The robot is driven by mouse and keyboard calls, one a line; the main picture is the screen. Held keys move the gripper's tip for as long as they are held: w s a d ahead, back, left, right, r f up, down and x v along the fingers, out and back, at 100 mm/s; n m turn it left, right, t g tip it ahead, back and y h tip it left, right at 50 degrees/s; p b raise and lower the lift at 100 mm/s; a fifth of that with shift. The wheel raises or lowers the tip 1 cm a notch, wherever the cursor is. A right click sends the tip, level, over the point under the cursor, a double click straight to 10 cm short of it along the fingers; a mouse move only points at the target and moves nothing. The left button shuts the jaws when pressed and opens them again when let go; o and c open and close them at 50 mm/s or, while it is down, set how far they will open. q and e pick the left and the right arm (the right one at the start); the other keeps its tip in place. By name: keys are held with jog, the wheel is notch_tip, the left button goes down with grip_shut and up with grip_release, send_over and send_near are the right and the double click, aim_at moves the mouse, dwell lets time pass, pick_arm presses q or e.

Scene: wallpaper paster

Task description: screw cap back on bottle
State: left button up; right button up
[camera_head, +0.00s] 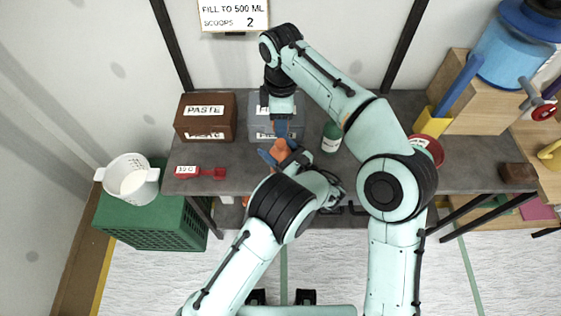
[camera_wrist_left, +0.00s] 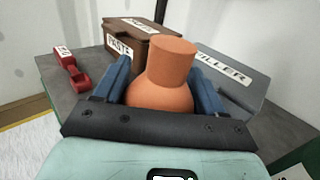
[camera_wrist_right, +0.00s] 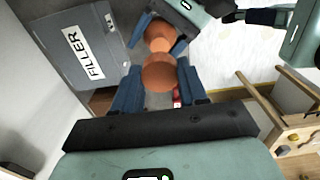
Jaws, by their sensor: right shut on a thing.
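An orange bottle (camera_wrist_left: 160,98) with a narrower neck (camera_wrist_left: 172,62) stands upright between the blue fingers of my left gripper (camera_wrist_left: 162,88), which look closed on its body. In the head view the bottle (camera_head: 280,148) is over the front of the grey table. My right gripper (camera_wrist_right: 158,88) comes down from above, shut on an orange cap (camera_wrist_right: 158,74). The right wrist view shows the cap in line with the bottle (camera_wrist_right: 160,32) beyond it. The left wrist view shows no cap on the neck, so cap and bottle look apart. The cap is mostly hidden in the head view.
A brown PASTE box (camera_head: 206,116) and a grey FILLER box (camera_head: 262,122) stand at the back of the table. A red scoop (camera_head: 201,172) lies at the left. A white pot (camera_head: 131,181) sits on a green crate (camera_head: 150,222).

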aim_at(281, 142)
pick_arm(q)
jog(key=shift+c, duration=0.9)
pick_arm(e)
jog(key=shift+f, duration=2.5)
jog(key=shift+f, duration=0.1)
jog(key=shift+f, duration=0.8)
jog(key=shift+f, duration=0.55)
